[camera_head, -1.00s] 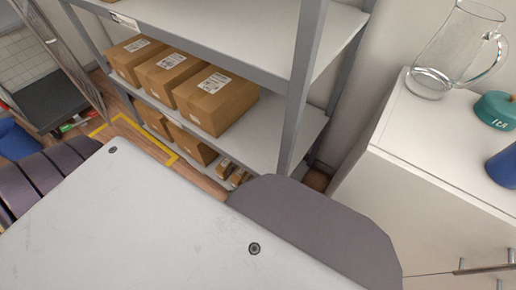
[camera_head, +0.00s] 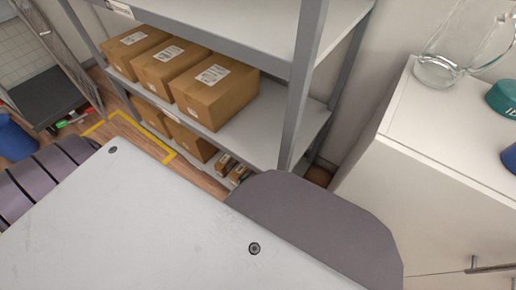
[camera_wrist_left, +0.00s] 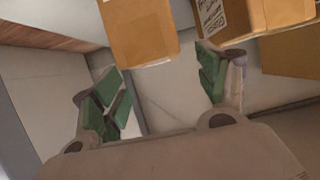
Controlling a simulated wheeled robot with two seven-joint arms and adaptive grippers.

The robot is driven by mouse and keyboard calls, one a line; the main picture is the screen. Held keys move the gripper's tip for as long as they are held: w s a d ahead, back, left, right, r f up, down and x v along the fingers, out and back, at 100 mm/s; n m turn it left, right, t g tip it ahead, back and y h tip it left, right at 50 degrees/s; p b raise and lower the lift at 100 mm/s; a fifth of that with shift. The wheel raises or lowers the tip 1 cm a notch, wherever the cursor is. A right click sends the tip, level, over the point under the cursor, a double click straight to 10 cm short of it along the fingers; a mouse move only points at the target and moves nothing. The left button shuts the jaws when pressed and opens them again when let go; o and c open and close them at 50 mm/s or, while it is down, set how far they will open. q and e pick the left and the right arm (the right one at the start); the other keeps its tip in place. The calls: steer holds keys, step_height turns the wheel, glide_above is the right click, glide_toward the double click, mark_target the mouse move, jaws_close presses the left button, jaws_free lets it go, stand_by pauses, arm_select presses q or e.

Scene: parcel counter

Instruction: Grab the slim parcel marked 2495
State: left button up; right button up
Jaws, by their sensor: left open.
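Several brown cardboard parcels with white labels stand in a row on the middle shelf, one of them the large front parcel (camera_head: 213,97) in the head view. More parcels, some small (camera_head: 225,163), sit on the lower shelf, partly hidden. No number is readable, so I cannot tell which is 2495. In the left wrist view my left gripper (camera_wrist_left: 160,80) is open and empty, with green finger pads. A brown parcel (camera_wrist_left: 140,28) is just beyond its fingertips, between them in the picture. A labelled parcel (camera_wrist_left: 238,14) is to its right. My right gripper is not in view.
The grey metal shelf rack (camera_head: 299,90) has an upright close to the parcels. A white cabinet (camera_head: 440,150) on the right bears a glass jug (camera_head: 450,50) and a teal object (camera_head: 507,98). Yellow tape (camera_head: 150,140) marks the floor at left.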

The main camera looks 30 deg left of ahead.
mark_target(257, 179)
arm_select(q)
steer(key=shift+w+f, duration=0.1)
steer(key=shift+w, duration=0.05)
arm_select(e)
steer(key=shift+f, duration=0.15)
arm_select(q)
steer(key=shift+b+x, duration=1.15)
steer(key=shift+x, duration=0.25)
steer(key=shift+b+x, duration=0.6)
steer(key=shift+x, duration=0.45)
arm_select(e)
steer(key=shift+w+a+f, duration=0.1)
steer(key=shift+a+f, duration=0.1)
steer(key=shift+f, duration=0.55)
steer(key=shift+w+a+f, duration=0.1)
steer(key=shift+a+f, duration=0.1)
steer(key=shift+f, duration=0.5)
arm_select(q)
steer(key=shift+d+f, duration=0.15)
steer(key=shift+f, duration=0.05)
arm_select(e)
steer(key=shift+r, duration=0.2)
arm_select(q)
steer(key=shift+c, duration=1.2)
steer(key=c, duration=1.3)
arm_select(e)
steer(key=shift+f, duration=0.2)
